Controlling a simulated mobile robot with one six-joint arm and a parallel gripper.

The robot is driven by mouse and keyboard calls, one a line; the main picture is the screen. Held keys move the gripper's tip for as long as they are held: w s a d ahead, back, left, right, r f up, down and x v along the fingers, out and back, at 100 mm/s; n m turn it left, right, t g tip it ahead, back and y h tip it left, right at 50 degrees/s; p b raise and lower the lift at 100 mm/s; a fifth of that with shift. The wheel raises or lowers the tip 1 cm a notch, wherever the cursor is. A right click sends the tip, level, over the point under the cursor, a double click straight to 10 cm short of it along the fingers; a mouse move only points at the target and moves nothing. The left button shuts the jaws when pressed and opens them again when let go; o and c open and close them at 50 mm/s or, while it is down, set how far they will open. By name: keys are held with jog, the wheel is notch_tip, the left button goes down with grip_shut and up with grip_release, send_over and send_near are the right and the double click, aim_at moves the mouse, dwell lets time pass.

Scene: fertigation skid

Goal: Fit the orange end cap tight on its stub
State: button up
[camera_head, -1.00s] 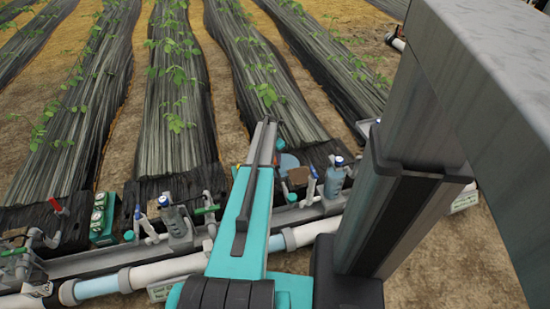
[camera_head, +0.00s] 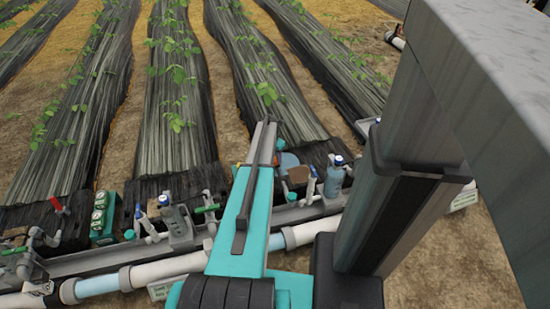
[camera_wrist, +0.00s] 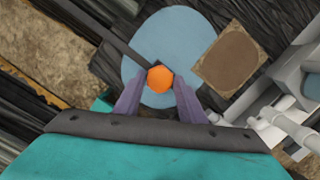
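The orange end cap (camera_wrist: 160,78) is in the middle of the wrist view, seen against a round blue disc (camera_wrist: 172,28). My gripper (camera_wrist: 159,83) has its two purple-grey fingers converging on the cap, with one tip at each side of it. They look closed on it. A dark narrow bar (camera_wrist: 118,42) runs from the upper left to the cap; I cannot tell whether it touches the cap or is the stub. The stub's mouth is not clearly visible.
A brown square block (camera_wrist: 230,58) lies right of the disc, with pale pipe fittings (camera_wrist: 285,110) beyond. In the head view, a large white pipe (camera_head: 165,269), a blue-capped bottle (camera_head: 334,178) and a green-topped box (camera_head: 103,217) line the skid. Crop rows lie behind.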

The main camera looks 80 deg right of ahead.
jog(key=shift+f, duration=0.35)
dwell(0.5)
jog(key=shift+c, duration=0.2)
jog(key=c, duration=0.4)
jog(key=shift+o, duration=0.2)
jog(key=shift+p, duration=0.35)
jog(key=shift+m+p, duration=0.7)
jog(key=shift+m, duration=0.8)
jog(key=shift+f, duration=0.1)
jog(key=shift+o, duration=0.4)
